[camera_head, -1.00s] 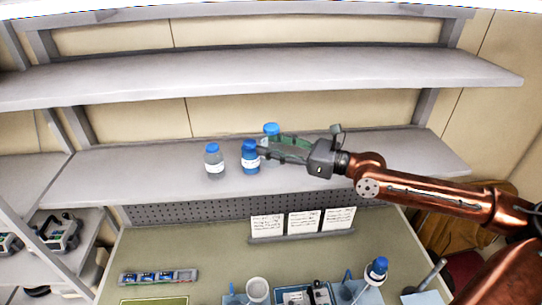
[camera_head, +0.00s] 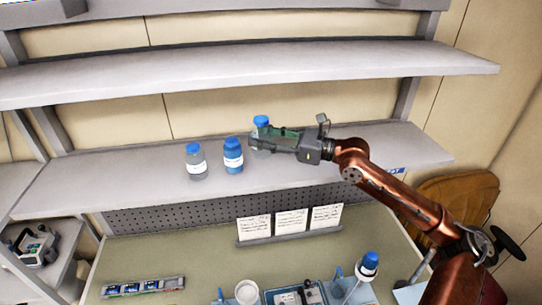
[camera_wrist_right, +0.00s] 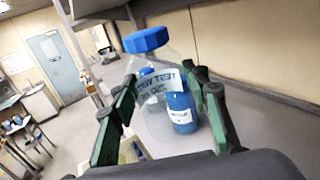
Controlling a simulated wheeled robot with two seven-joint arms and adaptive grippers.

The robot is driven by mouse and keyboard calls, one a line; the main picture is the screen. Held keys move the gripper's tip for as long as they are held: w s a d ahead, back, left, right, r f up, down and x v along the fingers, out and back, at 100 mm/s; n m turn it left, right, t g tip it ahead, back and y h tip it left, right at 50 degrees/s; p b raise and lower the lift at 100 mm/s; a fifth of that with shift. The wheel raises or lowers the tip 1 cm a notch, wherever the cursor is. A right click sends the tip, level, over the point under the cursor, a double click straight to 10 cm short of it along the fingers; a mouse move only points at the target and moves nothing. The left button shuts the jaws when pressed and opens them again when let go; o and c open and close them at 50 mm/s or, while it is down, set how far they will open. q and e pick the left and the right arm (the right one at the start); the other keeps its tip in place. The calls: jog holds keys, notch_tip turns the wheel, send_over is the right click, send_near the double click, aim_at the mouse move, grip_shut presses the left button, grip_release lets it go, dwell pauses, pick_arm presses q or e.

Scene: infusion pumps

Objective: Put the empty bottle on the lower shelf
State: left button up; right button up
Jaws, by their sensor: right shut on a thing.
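My right gripper (camera_head: 280,138) is shut on a clear bottle with a blue cap (camera_head: 261,122), over the lower shelf (camera_head: 330,170). In the right wrist view the bottle's cap (camera_wrist_right: 147,40) stands above the green-padded fingers (camera_wrist_right: 160,115), and its see-through body looks empty, with a label seen in reverse. I cannot tell whether its base touches the shelf. A blue-filled bottle (camera_head: 233,155) and a clear bottle with a blue cap (camera_head: 195,162) stand upright on the shelf, left of the held bottle. The blue one shows through the held bottle (camera_wrist_right: 182,112). My left gripper is not in view.
An upper shelf (camera_head: 250,80) runs above. The lower shelf is bare to the left and right of the bottles. Below are a desk (camera_head: 200,255) with note cards (camera_head: 290,222), a white cup (camera_head: 247,292), and another blue-capped bottle (camera_head: 368,263).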

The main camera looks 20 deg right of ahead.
aim_at(266, 137)
jog(key=w+d+f+b, duration=0.2)
jog(key=b, duration=0.3)
jog(key=shift+w, duration=0.1)
jog(key=w+d+f, duration=0.1)
jog(key=w+d+f+p, duration=0.1)
jog(key=f, duration=0.1)
jog(key=w+d+f, duration=0.1)
jog(key=f, duration=0.1)
jog(key=shift+w+p, duration=0.2)
jog(key=shift+p, duration=0.1)
jog(key=f, duration=0.3)
jog(key=shift+w+d+f, duration=0.1)
jog(key=shift+d+f, duration=0.1)
jog(key=shift+a, duration=0.1)
jog(key=o, duration=1.1)
jog(key=shift+f, duration=0.1)
